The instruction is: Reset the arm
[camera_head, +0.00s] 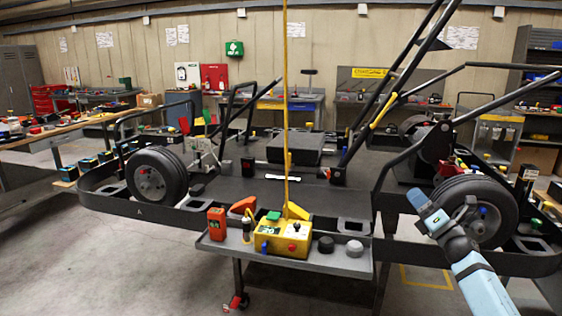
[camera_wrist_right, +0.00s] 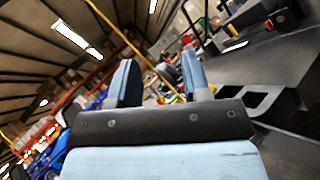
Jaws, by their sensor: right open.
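My right arm (camera_head: 484,284) comes in from the lower right of the head view, light blue. Its right gripper (camera_head: 440,208) is raised in front of the kart's right wheel (camera_head: 494,208) and overlaps it in the picture; I cannot tell how far apart they are. In the right wrist view the gripper (camera_wrist_right: 157,76) shows two blue fingers well apart, with nothing held between them. My left gripper and left arm are not in view.
A black kart frame (camera_head: 225,216) on a stand fills the middle. A front shelf (camera_head: 330,262) carries a yellow control box (camera_head: 283,239) with a cable rising from it. A wooden workbench (camera_head: 75,123) stands left. Bare floor (camera_head: 120,270) shows at lower left.

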